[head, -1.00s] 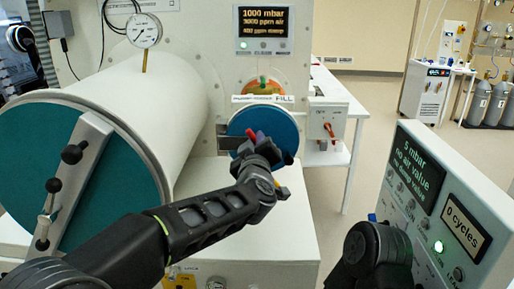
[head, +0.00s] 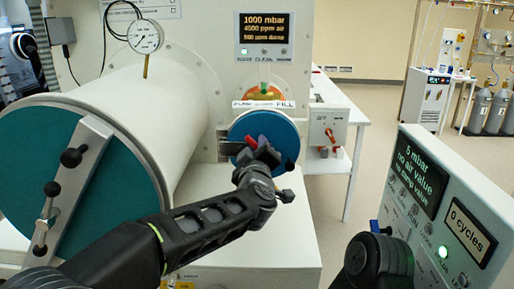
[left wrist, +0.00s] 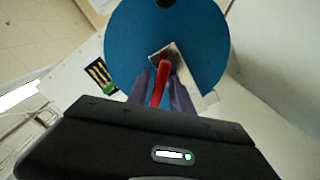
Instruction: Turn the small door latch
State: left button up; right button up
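The small door (head: 265,127) is a round blue disc on the front of the small chamber, and it fills the top of the left wrist view (left wrist: 130,40). Its latch is a pale metal plate with a red handle (left wrist: 160,82) at the disc's edge; the handle also shows in the head view (head: 251,142). My left gripper (left wrist: 162,88) is at the latch, with its two purple-grey fingers on either side of the red handle. A narrow gap seems to show beside the handle, so the fingers look open around it. My right gripper is not visible.
A large chamber with a teal door (head: 50,180) and a clamp bar (head: 73,185) stands at left. A display (head: 264,27) hangs above the small door. A control panel (head: 440,205) stands at right, near my right arm. Open floor lies between.

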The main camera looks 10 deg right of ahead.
pick_arm(q)
jog(key=shift+o, duration=0.6)
jog(key=b+v, duration=0.2)
jog(key=v, duration=0.5)
jog(key=shift+s, duration=0.4)
jog(key=shift+a, duration=0.15)
